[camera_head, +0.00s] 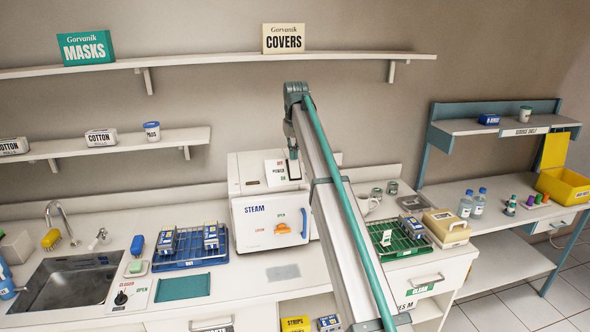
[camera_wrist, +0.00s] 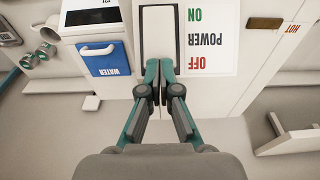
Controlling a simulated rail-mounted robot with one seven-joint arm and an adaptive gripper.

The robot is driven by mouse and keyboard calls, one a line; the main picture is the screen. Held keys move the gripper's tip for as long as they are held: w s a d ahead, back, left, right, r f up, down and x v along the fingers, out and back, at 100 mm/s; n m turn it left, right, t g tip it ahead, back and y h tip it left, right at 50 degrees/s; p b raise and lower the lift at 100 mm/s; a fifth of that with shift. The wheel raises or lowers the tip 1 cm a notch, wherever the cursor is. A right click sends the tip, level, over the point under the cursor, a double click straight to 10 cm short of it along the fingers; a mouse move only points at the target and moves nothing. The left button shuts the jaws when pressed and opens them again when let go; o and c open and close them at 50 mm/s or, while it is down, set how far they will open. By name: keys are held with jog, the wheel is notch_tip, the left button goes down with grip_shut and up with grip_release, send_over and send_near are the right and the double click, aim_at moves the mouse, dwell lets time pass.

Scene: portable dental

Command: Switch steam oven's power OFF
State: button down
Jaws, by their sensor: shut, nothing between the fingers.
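The steam oven (camera_head: 262,218) is a white box on the counter with a front door marked STEAM. Its power switch (camera_wrist: 158,30) is a pale rocker in a dark frame, beside a label (camera_wrist: 205,40) reading ON, POWER and OFF, upside down in the wrist view. My gripper (camera_wrist: 161,72) is shut and empty. Its fingertips overlap the rocker's end on the OFF side. I cannot tell whether they touch it. In the head view my gripper (camera_head: 293,156) is at the oven's top right, and my arm hides part of the oven.
A blue WATER panel (camera_wrist: 106,58) is beside the switch in the wrist view. A HOT label (camera_wrist: 291,30) is on the other side. A shelf with a COVERS box (camera_head: 284,39) runs above. A blue rack (camera_head: 190,248) and a green rack (camera_head: 400,240) flank the oven.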

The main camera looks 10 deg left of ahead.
jog(key=shift+f, duration=0.2)
jog(key=shift+r+p, duration=1.45)
jog(key=shift+r, duration=2.1)
